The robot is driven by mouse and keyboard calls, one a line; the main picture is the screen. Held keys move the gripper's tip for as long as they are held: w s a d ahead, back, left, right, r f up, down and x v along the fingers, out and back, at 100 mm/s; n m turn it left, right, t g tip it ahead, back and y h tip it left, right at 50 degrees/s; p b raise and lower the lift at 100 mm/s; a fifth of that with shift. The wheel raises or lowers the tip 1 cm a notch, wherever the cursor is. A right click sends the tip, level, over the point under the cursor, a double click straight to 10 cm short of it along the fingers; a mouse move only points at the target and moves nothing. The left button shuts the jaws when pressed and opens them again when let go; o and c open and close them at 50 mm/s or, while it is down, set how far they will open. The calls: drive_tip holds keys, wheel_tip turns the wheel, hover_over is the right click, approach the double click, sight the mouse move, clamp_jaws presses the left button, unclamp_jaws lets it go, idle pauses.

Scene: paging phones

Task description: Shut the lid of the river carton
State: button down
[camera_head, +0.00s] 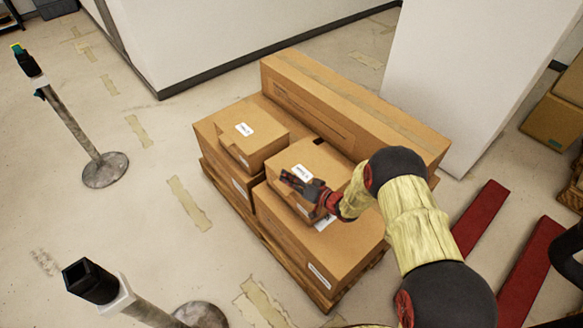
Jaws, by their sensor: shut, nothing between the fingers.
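Two small brown cartons sit on larger boxes on a pallet. The left carton (266,138) has a white label on top, and its lid looks flat and down. The right carton (318,156) also has a white label on top, and its visible top looks flat. The label print is too small to read, so I cannot tell which one is the river carton. My gripper (300,184) is shut and empty, over the front of the right carton. It hides part of that carton's front and top edge; whether it touches is unclear.
A long tall box (345,100) stands behind the cartons. Larger boxes (305,240) lie beneath, on a wooden pallet (270,242). A post (70,125) stands on the left, another (95,285) in front. Red beams (480,215) lie on the right. Floor on the left is mostly clear.

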sight(285, 190)
drive_tip(key=shift+s+a+f, duration=0.15)
drive_tip(key=shift+f, duration=0.65)
drive_tip(key=shift+s+a+f, duration=0.1)
drive_tip(key=shift+f, duration=0.75)
drive_tip(key=shift+s+a+f, duration=0.15)
drive_tip(key=shift+f, duration=0.65)
drive_tip(key=shift+r, duration=0.1)
